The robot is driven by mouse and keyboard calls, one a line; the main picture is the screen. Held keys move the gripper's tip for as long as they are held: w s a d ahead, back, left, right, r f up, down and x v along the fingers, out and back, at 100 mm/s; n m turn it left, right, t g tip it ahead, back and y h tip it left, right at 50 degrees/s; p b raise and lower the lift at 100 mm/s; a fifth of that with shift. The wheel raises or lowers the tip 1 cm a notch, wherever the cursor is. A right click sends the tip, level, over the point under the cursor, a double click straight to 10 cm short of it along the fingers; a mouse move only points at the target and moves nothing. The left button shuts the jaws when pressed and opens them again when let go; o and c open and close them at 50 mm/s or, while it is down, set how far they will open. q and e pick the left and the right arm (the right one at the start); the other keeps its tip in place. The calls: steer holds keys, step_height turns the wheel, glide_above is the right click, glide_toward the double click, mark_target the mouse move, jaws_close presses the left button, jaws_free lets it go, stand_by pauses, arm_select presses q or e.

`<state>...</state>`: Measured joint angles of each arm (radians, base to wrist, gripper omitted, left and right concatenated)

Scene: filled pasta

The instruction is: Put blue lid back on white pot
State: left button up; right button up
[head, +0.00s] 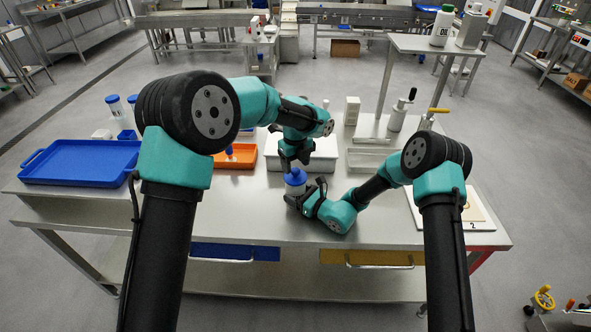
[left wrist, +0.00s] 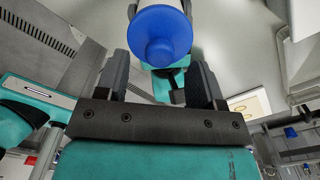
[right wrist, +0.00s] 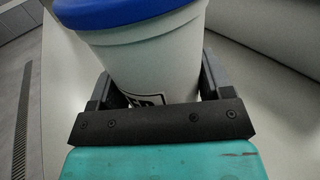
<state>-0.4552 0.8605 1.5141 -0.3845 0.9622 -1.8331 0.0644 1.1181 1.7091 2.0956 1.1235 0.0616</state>
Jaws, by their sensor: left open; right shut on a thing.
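The white pot (right wrist: 150,55) is upright between the fingers of my right gripper (right wrist: 155,85), which is shut on its side. In the head view the pot (head: 294,190) is at the table's front middle. The blue lid (right wrist: 120,10) sits on the pot's top, its rim looking level with the pot's rim. My left gripper (head: 294,160) is open just above the lid. In the left wrist view the lid (left wrist: 163,35) with its round knob shows between and beyond the open fingers (left wrist: 160,72), apart from them.
A blue tray (head: 80,163) lies at the left and an orange tray (head: 236,160) behind my left arm. A white bin (head: 322,158) stands behind the pot. A white board (head: 480,215) lies at the right. The table's front left is clear.

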arm_select(q)
step_height(320, 180, up, 9)
steer(key=shift+f, duration=0.2)
arm_select(e)
steer(key=o, duration=1.3)
steer(key=shift+d, duration=0.1)
steer(key=v, duration=1.7)
steer(key=shift+s+d, duration=0.1)
